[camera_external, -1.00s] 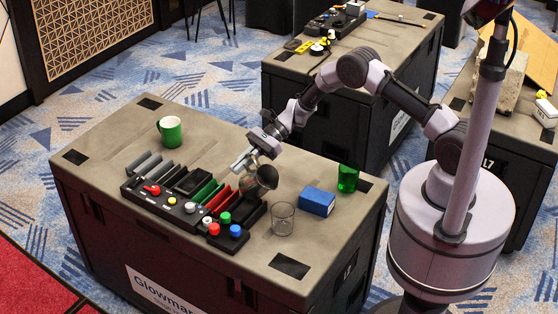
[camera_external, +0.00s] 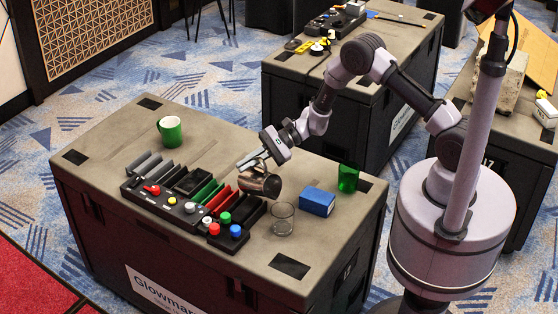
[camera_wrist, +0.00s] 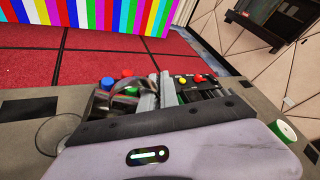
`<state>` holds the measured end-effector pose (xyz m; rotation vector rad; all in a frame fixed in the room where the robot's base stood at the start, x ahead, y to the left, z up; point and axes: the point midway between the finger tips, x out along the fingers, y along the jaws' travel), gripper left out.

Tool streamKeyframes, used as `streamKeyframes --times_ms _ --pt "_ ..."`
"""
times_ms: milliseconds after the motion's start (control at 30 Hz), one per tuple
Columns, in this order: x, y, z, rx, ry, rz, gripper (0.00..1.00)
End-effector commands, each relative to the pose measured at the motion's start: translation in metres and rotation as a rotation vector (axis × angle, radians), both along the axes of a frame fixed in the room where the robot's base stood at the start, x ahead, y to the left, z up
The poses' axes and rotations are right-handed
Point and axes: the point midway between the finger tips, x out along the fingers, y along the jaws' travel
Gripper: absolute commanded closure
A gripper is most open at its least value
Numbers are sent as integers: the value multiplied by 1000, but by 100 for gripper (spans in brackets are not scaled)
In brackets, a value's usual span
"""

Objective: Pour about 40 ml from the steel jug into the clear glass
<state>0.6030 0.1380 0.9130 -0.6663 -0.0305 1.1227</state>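The steel jug (camera_external: 262,184) is in the air above the near right part of the case top, up and left of the clear glass (camera_external: 283,220). My gripper (camera_external: 254,160) is shut on the jug, seemingly at its handle side. In the wrist view the jug (camera_wrist: 120,104) is partly hidden behind my gripper (camera_wrist: 153,92). The clear glass stands upright on the case top, and its round rim shows at left in the wrist view (camera_wrist: 58,134). I see no stream, and any liquid in the glass cannot be made out.
A control panel with coloured knobs and dividers (camera_external: 185,205) lies left of and below the jug. A blue box (camera_external: 317,201) and a green glass (camera_external: 348,178) stand right of the clear glass. A green mug (camera_external: 170,131) stands farther back left, with free room around it.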

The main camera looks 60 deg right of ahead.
Motion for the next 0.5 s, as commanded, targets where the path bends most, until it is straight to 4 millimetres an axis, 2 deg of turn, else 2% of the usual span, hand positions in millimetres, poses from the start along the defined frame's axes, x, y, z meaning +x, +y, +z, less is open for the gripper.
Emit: streamKeyframes --times_ms 500 --pt "-12 3 7 -20 -75 1 100"
